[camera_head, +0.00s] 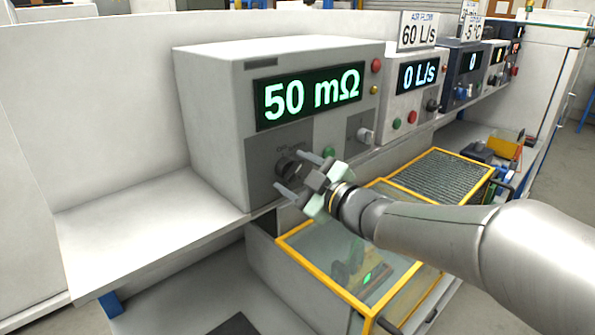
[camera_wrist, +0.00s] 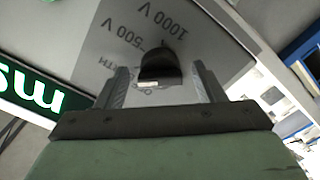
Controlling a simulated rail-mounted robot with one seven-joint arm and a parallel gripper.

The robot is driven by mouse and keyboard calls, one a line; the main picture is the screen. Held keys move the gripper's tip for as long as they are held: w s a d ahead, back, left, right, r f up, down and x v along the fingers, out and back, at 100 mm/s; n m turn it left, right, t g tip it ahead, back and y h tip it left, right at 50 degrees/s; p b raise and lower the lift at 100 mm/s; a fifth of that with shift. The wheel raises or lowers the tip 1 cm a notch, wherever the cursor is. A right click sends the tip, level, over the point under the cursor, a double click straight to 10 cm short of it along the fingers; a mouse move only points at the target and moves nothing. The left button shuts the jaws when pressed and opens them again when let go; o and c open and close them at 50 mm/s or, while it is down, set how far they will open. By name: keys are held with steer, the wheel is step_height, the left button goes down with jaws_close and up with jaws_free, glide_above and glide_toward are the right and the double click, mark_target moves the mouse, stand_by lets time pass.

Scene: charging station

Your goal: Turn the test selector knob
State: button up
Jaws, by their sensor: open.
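The test selector knob is a black rotary knob (camera_wrist: 160,62) on the lower grey panel of the tester whose display reads 50 mΩ. In the wrist view it sits between the two finger ends, with a gap on each side. Printed labels "500 V" and "1000 V" lie beyond it; others are partly hidden. In the head view the dark knob (camera_head: 289,163) is partly covered by my fingers. My gripper (camera_head: 294,172) is open in front of the panel, one finger on each side of the knob. It also shows in the wrist view (camera_wrist: 163,76). Contact is not visible.
The tester (camera_head: 215,135) also has red, yellow and green buttons and a second, light knob (camera_head: 365,135). An airflow unit (camera_head: 418,92) stands to its right. Below is a yellow-framed glass-lidded box (camera_head: 345,292). The shelf left of the tester (camera_head: 120,215) is clear.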

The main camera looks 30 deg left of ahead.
steer(key=shift+a, duration=0.15)
steer(key=c, duration=1)
steer(key=m+p, duration=0.3)
steer(key=m, duration=0.1)
steer(key=shift+r+m, duration=0.1)
steer(key=shift+m, duration=0.3)
steer(key=m+p, duration=0.3)
steer(key=m, duration=0.1)
steer(key=shift+m, duration=0.4)
steer(key=shift+f, duration=0.2)
steer(key=o, duration=1)
